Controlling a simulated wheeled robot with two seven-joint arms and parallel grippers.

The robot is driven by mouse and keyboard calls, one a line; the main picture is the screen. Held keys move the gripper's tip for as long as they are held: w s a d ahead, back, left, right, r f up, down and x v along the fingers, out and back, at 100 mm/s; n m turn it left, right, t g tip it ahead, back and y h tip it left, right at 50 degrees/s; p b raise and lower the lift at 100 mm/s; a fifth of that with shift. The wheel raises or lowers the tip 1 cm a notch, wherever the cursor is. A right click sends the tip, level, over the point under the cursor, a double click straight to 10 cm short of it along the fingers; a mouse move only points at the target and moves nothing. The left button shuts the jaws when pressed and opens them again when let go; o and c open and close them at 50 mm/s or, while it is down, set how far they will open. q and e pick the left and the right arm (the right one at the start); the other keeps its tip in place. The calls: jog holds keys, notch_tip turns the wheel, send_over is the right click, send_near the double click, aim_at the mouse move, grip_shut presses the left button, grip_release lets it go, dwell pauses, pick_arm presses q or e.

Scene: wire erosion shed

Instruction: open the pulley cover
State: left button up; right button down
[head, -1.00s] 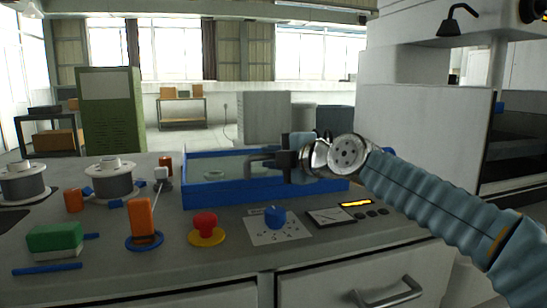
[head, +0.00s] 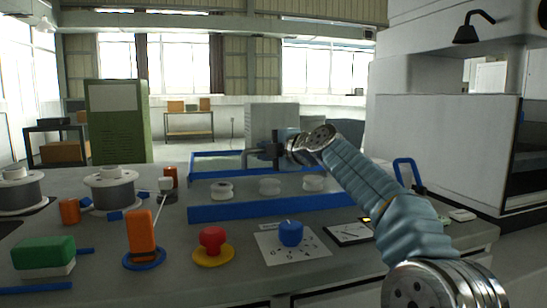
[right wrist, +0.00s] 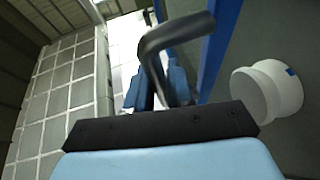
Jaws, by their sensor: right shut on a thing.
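The pulley cover, a clear panel in a blue frame (head: 215,154), looks raised above the blue-edged tray (head: 270,208) in the head view. White pulleys (head: 269,187) show in the tray under it. My right gripper (head: 268,151) is at the cover's dark bent handle (head: 252,154), shut on it. In the right wrist view, the handle (right wrist: 165,45) lies between the fingers, with blue frame (right wrist: 218,45) beside it and a white pulley (right wrist: 268,90) at right. The arm hides the cover's right part. My left gripper is not in view.
On the bench in front stand a red button (head: 212,240), a blue knob (head: 291,233), an orange switch (head: 140,232) and a green-topped block (head: 44,254). Wire spools (head: 110,188) stand at left. A blue loop handle (head: 405,172) is at right.

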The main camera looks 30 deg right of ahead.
aim_at(262, 164)
jog(key=w, duration=0.1)
jog(key=w+d+p, duration=0.1)
jog(key=w, duration=0.3)
jog(key=shift+w+d+p, duration=0.25)
jog(key=shift+p, duration=0.15)
jog(key=c, duration=1.1)
grip_release()
jog(key=b+v, duration=0.4)
jog(key=v, duration=1)
jog(key=shift+a, duration=0.15)
jog(key=shift+w, duration=0.1)
